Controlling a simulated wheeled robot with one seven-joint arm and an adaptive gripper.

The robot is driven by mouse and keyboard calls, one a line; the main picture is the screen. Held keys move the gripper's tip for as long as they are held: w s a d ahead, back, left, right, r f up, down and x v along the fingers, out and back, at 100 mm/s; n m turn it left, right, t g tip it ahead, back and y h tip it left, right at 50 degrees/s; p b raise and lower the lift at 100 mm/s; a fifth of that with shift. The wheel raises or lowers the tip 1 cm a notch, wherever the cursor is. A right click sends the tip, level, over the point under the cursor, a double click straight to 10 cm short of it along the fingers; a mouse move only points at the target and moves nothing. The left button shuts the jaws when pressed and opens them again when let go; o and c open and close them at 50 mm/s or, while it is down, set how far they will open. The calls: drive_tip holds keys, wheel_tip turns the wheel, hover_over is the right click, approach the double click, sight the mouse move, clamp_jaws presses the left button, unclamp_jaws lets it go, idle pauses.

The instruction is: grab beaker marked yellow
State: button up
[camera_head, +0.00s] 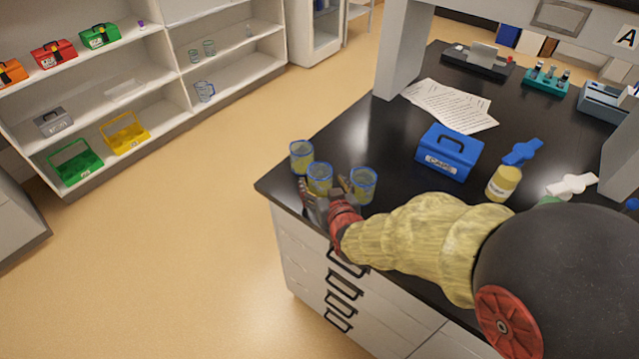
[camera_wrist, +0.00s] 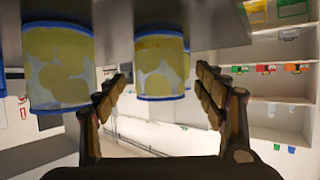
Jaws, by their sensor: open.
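Three clear beakers with blue rims and yellowish patches stand near the table's left corner: a rear one (camera_head: 301,156), a middle one (camera_head: 319,178) and a right one (camera_head: 363,184). No label sets one apart as yellow. My gripper (camera_head: 325,194) is open at the middle beaker, its fingers on either side. In the wrist view, which looks upside down, one beaker (camera_wrist: 160,62) lies between and beyond the open fingertips (camera_wrist: 162,82). Another beaker (camera_wrist: 58,70) is larger at left, outside the fingers. Whether a finger touches any beaker I cannot tell.
The black table (camera_head: 380,130) holds a blue box (camera_head: 450,152), a yellow bottle (camera_head: 503,184) and paper sheets (camera_head: 450,105). The right beaker stands close beside my gripper. A shelf (camera_head: 150,80) with coloured boxes stands at left across open floor.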

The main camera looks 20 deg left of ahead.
sight(317, 174)
drive_tip(key=b+x, duration=0.1)
drive_tip(key=x, duration=0.2)
drive_tip(key=shift+w+a+f, duration=0.15)
drive_tip(key=shift+w+f, duration=0.1)
drive_tip(key=shift+w, duration=0.05)
drive_tip(key=shift+r, duration=0.1)
drive_tip(key=shift+c, duration=0.8)
drive_tip(key=c, duration=0.9)
